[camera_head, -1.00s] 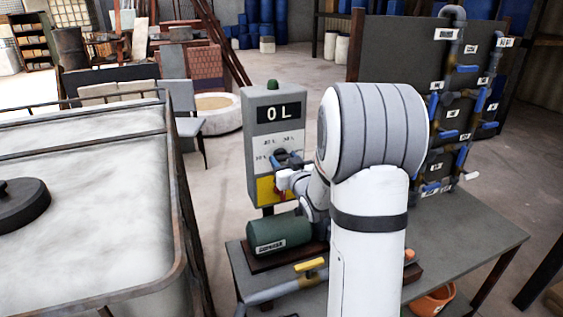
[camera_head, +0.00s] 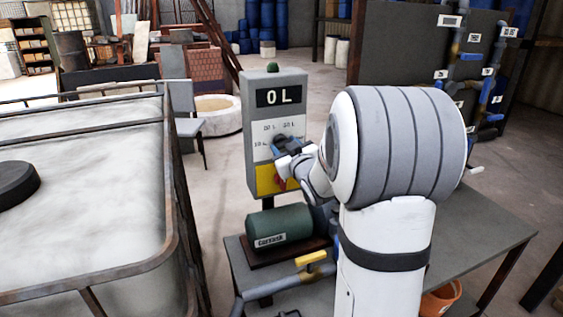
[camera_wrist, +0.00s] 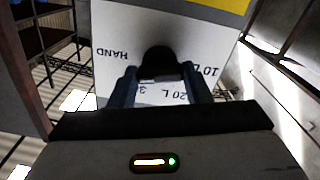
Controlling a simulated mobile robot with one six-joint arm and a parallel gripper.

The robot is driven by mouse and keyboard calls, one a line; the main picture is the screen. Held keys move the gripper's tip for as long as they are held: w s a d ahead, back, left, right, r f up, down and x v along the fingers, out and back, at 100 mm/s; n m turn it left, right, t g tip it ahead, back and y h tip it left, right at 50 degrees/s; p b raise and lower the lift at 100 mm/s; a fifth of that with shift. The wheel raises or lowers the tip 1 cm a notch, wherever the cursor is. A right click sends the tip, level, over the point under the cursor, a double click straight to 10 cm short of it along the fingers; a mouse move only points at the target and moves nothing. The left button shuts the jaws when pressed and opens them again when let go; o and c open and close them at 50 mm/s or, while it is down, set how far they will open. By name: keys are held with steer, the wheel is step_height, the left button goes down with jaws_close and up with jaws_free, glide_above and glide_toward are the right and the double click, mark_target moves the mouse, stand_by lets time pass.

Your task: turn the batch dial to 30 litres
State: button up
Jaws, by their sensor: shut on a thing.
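The batch dial is a black knob (camera_wrist: 160,60) on the white face of a grey control box (camera_head: 251,140). In the wrist view the face appears upside down, with labels HAND, 10 L, 20 L and a partly hidden one starting with 3. The box's display (camera_head: 279,96) reads 0 L. My gripper (camera_wrist: 161,88) is shut on the dial, one blue-grey finger on each side of it. In the head view my gripper (camera_head: 285,146) covers most of the dial. I cannot tell which mark the dial points at.
Below the box are a green motor (camera_head: 280,226) and a pipe with a yellow-handled valve (camera_head: 311,258) on a grey bench (camera_head: 487,232). A caged white tank (camera_head: 85,190) stands at left. A pipe panel (camera_head: 405,50) stands behind my arm.

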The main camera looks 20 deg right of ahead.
steer(key=n+b, duration=0.8)
steer(key=b, duration=0.4)
steer(key=shift+f, duration=0.1)
steer(key=shift+n, duration=0.4)
steer(key=o, duration=1)
steer(key=s, duration=0.7)
steer(key=shift+s, duration=0.4)
